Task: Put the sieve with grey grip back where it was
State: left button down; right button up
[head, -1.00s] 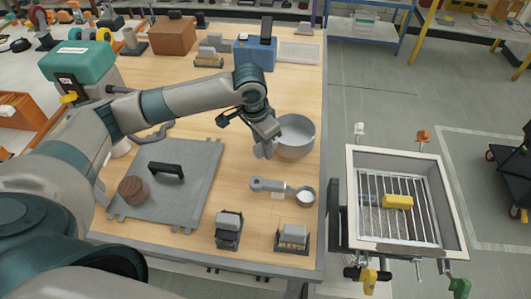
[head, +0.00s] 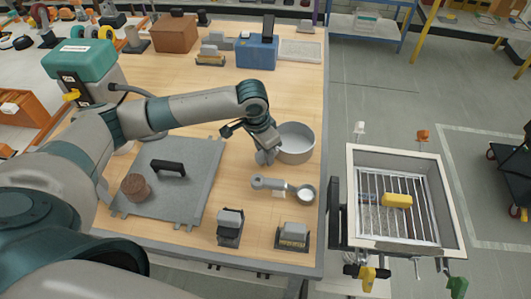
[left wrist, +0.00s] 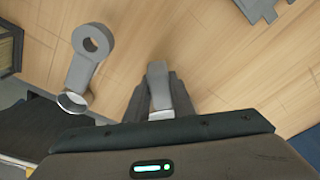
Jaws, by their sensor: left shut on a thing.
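The sieve (head: 297,143) shows in the head view as a round, deep grey bowl near the table's right edge. My left gripper (head: 266,157) is at the bowl's left side. In the left wrist view, my gripper (left wrist: 158,103) is shut on the sieve's grey grip (left wrist: 157,74). The sieve's bowl is hidden in that view. I cannot tell whether the sieve touches the table or hangs just above it. My right gripper is not in view.
A small grey-handled scoop (head: 270,184) lies in front of the sieve. Two small stands (head: 229,227) (head: 292,236) are at the table's front. A grey plate (head: 190,180) with a black handle is left. The feeder tray (head: 350,180) stands beyond the right edge.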

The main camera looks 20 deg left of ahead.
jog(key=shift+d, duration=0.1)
pick_arm(q)
jog(key=c, duration=1.5)
grip_release()
jog(key=shift+f, duration=0.1)
jog(key=shift+c, duration=0.2)
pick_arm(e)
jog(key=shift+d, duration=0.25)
pick_arm(q)
jog(key=r, duration=0.3)
jog(key=s+r+b, duration=0.1)
jog(key=r, duration=0.3)
jog(key=r+b, duration=0.1)
jog(key=r, duration=0.2)
jog(key=shift+s+a+r, duration=0.25)
jog(key=shift+a+r, duration=0.1)
jog(key=shift+r, duration=0.05)
jog(key=shift+s+a+r, duration=0.1)
jog(key=shift+s+r, duration=0.05)
jog(key=shift+r, duration=0.5)
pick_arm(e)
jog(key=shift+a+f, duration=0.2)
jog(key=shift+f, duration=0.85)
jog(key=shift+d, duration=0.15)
